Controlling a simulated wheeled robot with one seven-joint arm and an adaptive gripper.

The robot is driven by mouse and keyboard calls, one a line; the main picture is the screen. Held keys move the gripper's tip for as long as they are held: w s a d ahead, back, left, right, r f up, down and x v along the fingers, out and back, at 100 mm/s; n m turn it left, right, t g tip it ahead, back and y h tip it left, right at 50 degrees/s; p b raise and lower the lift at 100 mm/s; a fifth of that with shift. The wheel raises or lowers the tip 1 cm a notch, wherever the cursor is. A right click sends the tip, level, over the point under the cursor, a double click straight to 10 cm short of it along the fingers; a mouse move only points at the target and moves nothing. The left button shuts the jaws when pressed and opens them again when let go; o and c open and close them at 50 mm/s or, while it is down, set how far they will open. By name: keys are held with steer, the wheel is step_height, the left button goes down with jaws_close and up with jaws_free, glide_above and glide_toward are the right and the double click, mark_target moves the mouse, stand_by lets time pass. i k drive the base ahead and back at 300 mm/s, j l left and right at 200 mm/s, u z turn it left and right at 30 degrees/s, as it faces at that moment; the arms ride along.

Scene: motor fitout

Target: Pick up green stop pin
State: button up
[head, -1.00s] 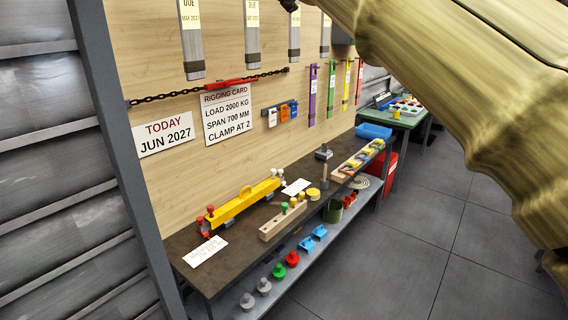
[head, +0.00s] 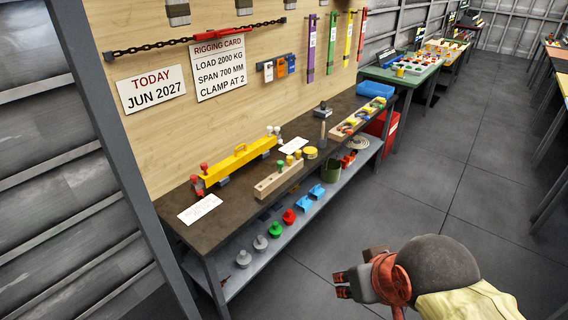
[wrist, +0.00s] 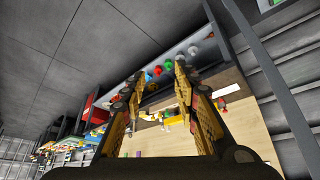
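The green-topped stop pin (head: 280,164) stands upright in a pale wooden block (head: 268,187) on the dark bench top, with yellow-topped pins beside it. My gripper (head: 342,284) is low at the right of the head view, over the floor in front of the bench and well apart from the pin. In the wrist view my gripper (wrist: 156,80) has its two fingers spread, with nothing between them. The bench shows upside down beyond the fingers there, and I cannot make out the green pin in that view.
A yellow beam (head: 238,160) with red-topped pins at its near end lies behind the block. White cards (head: 200,208) lie on the bench (head: 190,229). The lower shelf (head: 237,281) holds grey, green, red and blue parts. The floor (head: 420,185) in front is clear.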

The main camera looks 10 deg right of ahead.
mark_target(279, 162)
steer(key=i+l, duration=0.25)
steer(key=i, duration=0.15)
steer(key=i+l+u, duration=0.1)
steer(key=i+l, duration=0.15)
steer(key=i, duration=0.2)
steer(key=i+l, duration=0.3)
steer(key=i+j, duration=0.3)
steer(key=i, duration=0.2)
steer(key=i+j+u, duration=0.1)
steer(key=i+j, duration=0.2)
steer(key=i, duration=0.2)
